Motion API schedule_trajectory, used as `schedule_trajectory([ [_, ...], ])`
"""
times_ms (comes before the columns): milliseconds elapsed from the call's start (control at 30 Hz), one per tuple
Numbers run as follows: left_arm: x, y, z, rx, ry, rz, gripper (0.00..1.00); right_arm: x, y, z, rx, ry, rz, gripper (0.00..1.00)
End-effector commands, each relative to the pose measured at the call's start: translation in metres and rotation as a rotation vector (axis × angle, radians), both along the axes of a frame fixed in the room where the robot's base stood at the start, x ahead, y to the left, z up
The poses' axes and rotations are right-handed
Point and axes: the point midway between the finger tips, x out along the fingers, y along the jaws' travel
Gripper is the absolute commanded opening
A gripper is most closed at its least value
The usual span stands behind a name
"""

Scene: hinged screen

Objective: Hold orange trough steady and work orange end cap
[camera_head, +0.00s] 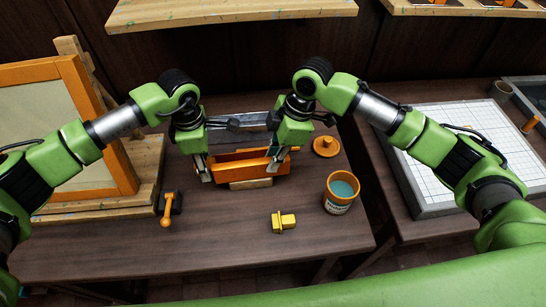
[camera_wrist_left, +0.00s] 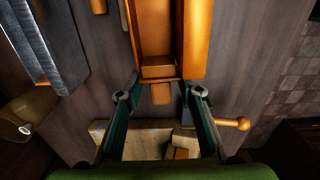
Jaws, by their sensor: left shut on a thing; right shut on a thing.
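The orange trough (camera_head: 238,171) lies lengthwise across a wooden block (camera_head: 250,184) on the dark table. My left gripper (camera_head: 204,169) is shut on the trough's left end. In the left wrist view the trough (camera_wrist_left: 191,40) runs away from me, and the left fingertips (camera_wrist_left: 160,84) lie on either side of its near end. My right gripper (camera_head: 275,163) is shut at the trough's right end, where the orange end cap (camera_head: 284,162) is. The fingers partly hide the cap, and I cannot tell how far it sits in the trough.
An orange cup of teal liquid (camera_head: 341,192) and a round orange lid (camera_head: 326,146) stand right of the trough. A yellow block (camera_head: 284,222) lies in front. An orange-handled tool (camera_head: 168,209) and a framed screen (camera_head: 105,130) are at left. The front table is mostly clear.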

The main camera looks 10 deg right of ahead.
Motion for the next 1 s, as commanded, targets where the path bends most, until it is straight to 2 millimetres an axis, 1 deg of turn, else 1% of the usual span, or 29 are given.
schedule_trajectory([
  [33, 0.0002, -0.002, -0.0001, 0.0, 0.0, 0.0, 0.23, -0.0019, -0.0004, -0.0024, -0.003, 0.006, 0.002, 0.0],
  [300, 0.0006, -0.009, -0.0001, 0.001, 0.0, 0.001, 0.23, -0.0019, -0.0005, -0.0024, -0.003, 0.006, 0.002, 0.0],
  [633, 0.0004, -0.0103, -0.0001, -0.001, 0.0, 0.0, 0.23, -0.0019, -0.0004, -0.0025, -0.003, 0.006, 0.002, 0.0],
  [667, 0.0004, -0.0104, -0.0001, -0.001, 0.0, 0.0, 0.39, -0.0019, -0.0004, -0.0025, -0.003, 0.006, 0.002, 0.0],
  [700, 0.0003, -0.0105, -0.0001, -0.001, 0.0, 0.0, 0.49, -0.0019, -0.0004, -0.0025, -0.003, 0.006, 0.002, 0.0],
  [733, 0.0003, -0.0105, -0.0001, -0.001, 0.0, 0.0, 0.53, -0.0019, -0.0003, -0.0025, -0.003, 0.006, 0.002, 0.0],
  [1000, 0.0001, -0.0108, 0.0006, -0.002, 0.0, 0.0, 0.53, -0.0016, -0.0002, -0.0023, -0.002, 0.005, 0.001, 0.0],
])
